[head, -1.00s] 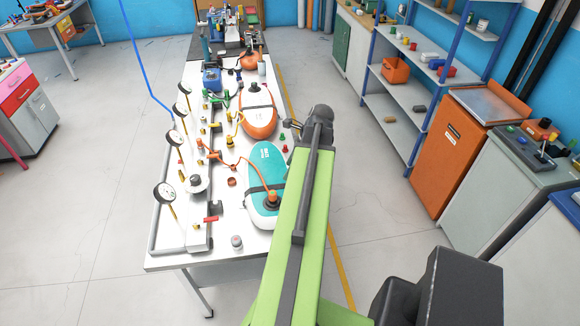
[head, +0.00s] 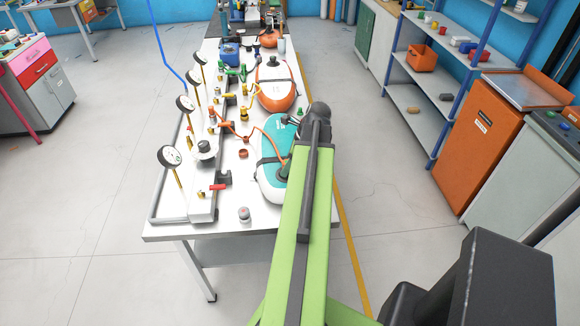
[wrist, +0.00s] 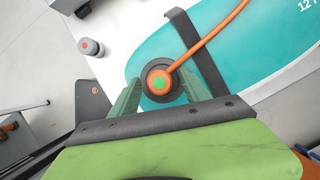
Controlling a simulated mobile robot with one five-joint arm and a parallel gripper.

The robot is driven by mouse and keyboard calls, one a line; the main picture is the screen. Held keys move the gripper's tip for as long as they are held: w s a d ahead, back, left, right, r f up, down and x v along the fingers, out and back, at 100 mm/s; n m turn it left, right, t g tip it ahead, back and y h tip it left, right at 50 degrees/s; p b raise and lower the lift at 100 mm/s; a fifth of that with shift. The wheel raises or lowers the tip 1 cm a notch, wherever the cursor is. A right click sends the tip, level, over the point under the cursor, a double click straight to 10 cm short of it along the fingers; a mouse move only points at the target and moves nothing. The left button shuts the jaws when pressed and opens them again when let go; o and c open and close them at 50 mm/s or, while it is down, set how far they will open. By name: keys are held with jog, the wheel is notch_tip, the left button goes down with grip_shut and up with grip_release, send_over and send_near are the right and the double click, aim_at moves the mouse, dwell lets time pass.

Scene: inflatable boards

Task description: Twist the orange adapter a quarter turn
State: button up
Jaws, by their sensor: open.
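The orange adapter (wrist: 160,83), a round cap with a green centre, sits on a dark round valve (wrist: 148,69) in the teal board (wrist: 255,62). An orange hose (wrist: 215,35) runs up and right from it. My gripper (wrist: 159,78) is open, with one green finger on each side of the adapter. I cannot tell whether the fingers touch the valve. In the head view the teal and white board (head: 270,190) lies on the white bench (head: 215,228), and my arm hides most of the adapter's end of it.
Pressure gauges (head: 170,156) on a manifold line the bench's left side. A red-handled valve (head: 217,187) and a small grey jar (head: 244,214) stand near its front. An orange board (head: 277,95) lies farther back. The floor (head: 390,215) on the right is clear.

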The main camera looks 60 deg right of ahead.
grip_shut()
jog(key=shift+w+d+n+y, duration=0.1)
jog(key=shift+d+n+y, duration=0.2)
jog(key=shift+n, duration=0.6)
jog(key=shift+n+g+y, duration=0.4)
jog(key=shift+n, duration=0.5)
jog(key=shift+a+n, duration=0.2)
jog(key=shift+n, duration=0.5)
jog(key=n, duration=0.1)
jog(key=n+g, duration=0.1)
jog(key=shift+w+d+n+y, duration=0.1)
jog(key=shift+d+n+y, duration=0.15)
jog(key=shift+n+y, duration=0.15)
jog(key=shift+n+g, duration=0.3)
jog(key=shift+n, duration=0.4)
jog(key=shift+a+n, duration=0.2)
jog(key=shift+n, duration=0.2)
jog(key=shift+y, duration=0.3)
